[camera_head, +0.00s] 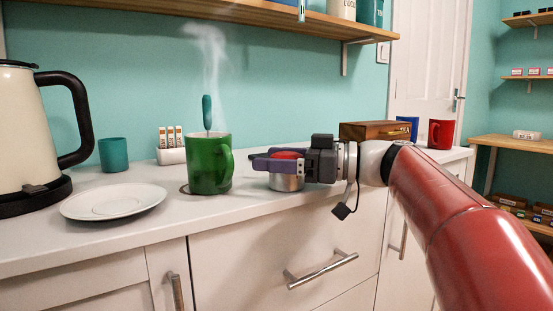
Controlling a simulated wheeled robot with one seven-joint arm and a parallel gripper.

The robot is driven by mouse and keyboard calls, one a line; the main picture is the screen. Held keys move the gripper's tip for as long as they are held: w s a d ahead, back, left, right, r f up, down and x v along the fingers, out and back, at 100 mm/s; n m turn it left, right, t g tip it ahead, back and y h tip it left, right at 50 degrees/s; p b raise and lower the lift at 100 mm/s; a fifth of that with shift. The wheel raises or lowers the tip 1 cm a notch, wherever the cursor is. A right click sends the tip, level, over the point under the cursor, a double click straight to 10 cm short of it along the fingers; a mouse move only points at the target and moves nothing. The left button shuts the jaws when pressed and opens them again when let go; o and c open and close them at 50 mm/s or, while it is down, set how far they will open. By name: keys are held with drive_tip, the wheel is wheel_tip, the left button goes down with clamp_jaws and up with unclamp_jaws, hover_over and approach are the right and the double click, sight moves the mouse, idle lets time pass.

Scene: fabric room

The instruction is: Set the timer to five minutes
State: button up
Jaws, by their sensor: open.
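The timer (286,183) looks like a short silver cylinder with a red top, standing on the white counter right of the green mug. No dial marks or numbers are legible on it. My gripper (268,160) reaches in from the right, level with the timer's red top. Its purple-grey fingers are open, one on the near side and one on the far side of the top. The near finger hides part of the timer, and I cannot tell whether the fingers touch it.
A steaming green mug (207,165) with a teal-handled utensil stands close left of my gripper. A white plate (113,201), kettle (35,130) and teal cup (113,154) are farther left. A wooden box (375,130) and red mug (441,134) stand behind my arm. A shelf (230,14) hangs above.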

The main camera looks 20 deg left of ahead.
drive_tip(key=c, duration=1)
drive_tip(key=shift+f, duration=0.1)
drive_tip(key=shift+f+m+t+b, duration=0.1)
drive_tip(key=shift+m+t+b, duration=0.2)
drive_tip(key=shift+t+b, duration=0.35)
drive_tip(key=shift+m+t+b, duration=0.6)
drive_tip(key=shift+t+b, duration=0.15)
drive_tip(key=shift+b, duration=0.15)
drive_tip(key=m+t, duration=0.2)
drive_tip(key=t, duration=0.1)
drive_tip(key=shift+w+h, duration=0.2)
drive_tip(key=shift+h, duration=0.1)
drive_tip(key=shift+w+m+t+h, duration=0.2)
drive_tip(key=shift+m+t+h, duration=0.4)
drive_tip(key=shift+m+t, duration=0.65)
drive_tip(key=shift+t, duration=0.45)
